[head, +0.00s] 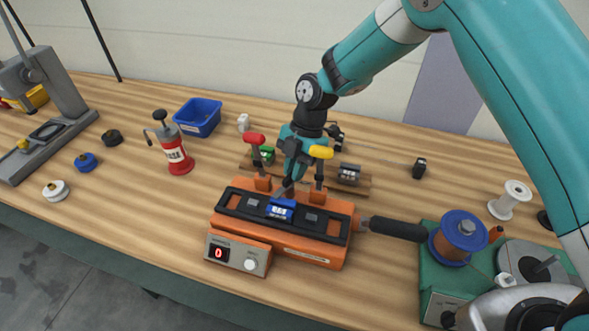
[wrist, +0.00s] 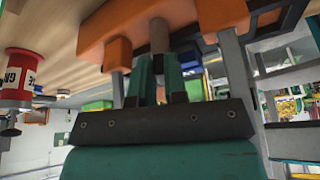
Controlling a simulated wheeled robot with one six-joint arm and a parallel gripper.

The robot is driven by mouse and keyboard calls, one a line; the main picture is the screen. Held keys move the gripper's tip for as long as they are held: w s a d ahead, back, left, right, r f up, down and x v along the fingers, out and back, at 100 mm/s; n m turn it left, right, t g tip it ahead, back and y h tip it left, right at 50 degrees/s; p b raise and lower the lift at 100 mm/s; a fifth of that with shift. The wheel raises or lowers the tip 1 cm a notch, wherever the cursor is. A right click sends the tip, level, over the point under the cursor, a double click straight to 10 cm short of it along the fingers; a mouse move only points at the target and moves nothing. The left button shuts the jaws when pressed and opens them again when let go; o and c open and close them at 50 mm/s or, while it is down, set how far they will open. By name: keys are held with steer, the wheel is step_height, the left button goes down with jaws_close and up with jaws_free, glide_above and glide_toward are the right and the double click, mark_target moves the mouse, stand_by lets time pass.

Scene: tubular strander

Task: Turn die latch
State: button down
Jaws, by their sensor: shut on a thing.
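The orange die unit (head: 335,250) stands on the bench with a black top plate and a blue labelled block (head: 281,208) at its middle. My gripper (head: 290,182) reaches down behind the block, between a red-handled lever (head: 255,140) and a yellow-handled lever (head: 321,152), both upright. In the wrist view my gripper's green fingers (wrist: 160,78) are shut on a short brown-grey post, seemingly the die latch (wrist: 158,36), between two orange brackets. The latch is mostly hidden in the head view; its turn angle cannot be told.
A wooden rack (head: 362,185) with labelled blocks stands close behind. A red bottle (head: 178,160) and blue bin (head: 198,117) are left. A black handle (head: 397,229) sticks out right, towards a green machine with a copper spool (head: 456,244).

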steer(key=c, duration=1.2)
jaws_free()
steer(key=shift+o, duration=0.2)
steer(key=b+v, duration=0.2)
steer(key=v, duration=1.5)
steer(key=shift+r, duration=0.25)
steer(key=shift+d, duration=0.1)
